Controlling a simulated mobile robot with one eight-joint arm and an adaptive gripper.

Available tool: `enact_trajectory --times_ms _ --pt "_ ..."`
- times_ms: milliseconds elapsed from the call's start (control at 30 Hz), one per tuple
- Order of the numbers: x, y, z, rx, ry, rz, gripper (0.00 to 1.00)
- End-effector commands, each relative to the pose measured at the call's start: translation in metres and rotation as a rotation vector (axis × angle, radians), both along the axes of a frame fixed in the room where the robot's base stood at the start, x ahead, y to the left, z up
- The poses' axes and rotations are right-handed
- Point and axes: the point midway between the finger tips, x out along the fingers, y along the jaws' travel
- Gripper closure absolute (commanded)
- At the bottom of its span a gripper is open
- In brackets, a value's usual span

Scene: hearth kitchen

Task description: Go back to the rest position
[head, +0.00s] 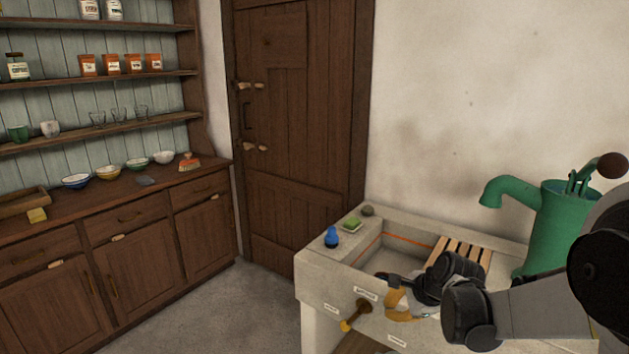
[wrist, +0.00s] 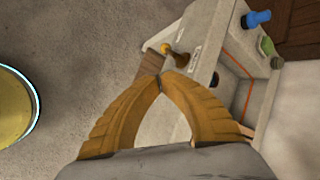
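My gripper (head: 398,303) is in front of the stone sink (head: 318,268) in the head view, low at the right, with my arm reaching in from the right edge. In the wrist view, its two ochre fingers (wrist: 162,82) curve together and their tips meet. I see nothing held between them. A brass tap with a yellow knob (head: 347,325) sticks out from the sink front, left of my gripper. The tap knob also shows beyond the fingertips in the wrist view (wrist: 166,49), apart from them.
A blue bottle (head: 331,237) and a green sponge (head: 352,224) stand on the sink's rim. A green pump (head: 548,225) rises at the right. A yellow round object (wrist: 14,108) lies left in the wrist view. Open floor (head: 235,305) lies between sink and dresser (head: 130,225).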

Motion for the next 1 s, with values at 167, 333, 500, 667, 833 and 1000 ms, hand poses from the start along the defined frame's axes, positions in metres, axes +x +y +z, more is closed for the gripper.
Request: enact_trajectory --times_ms 167,333,500,667,833,1000 --pt "-0.064 0.009 0.060 -0.259 -0.095 0.276 1.00" --pt "-0.130 0.011 0.094 -0.510 -0.171 0.550 1.00" --pt "-0.195 0.010 0.108 -0.756 -0.228 0.825 1.00" --pt "-0.240 0.006 0.107 -0.937 -0.263 1.036 1.00" --pt "-0.262 0.003 0.103 -1.037 -0.275 1.154 1.00" --pt "-0.264 0.002 0.102 -1.053 -0.276 1.171 1.00"
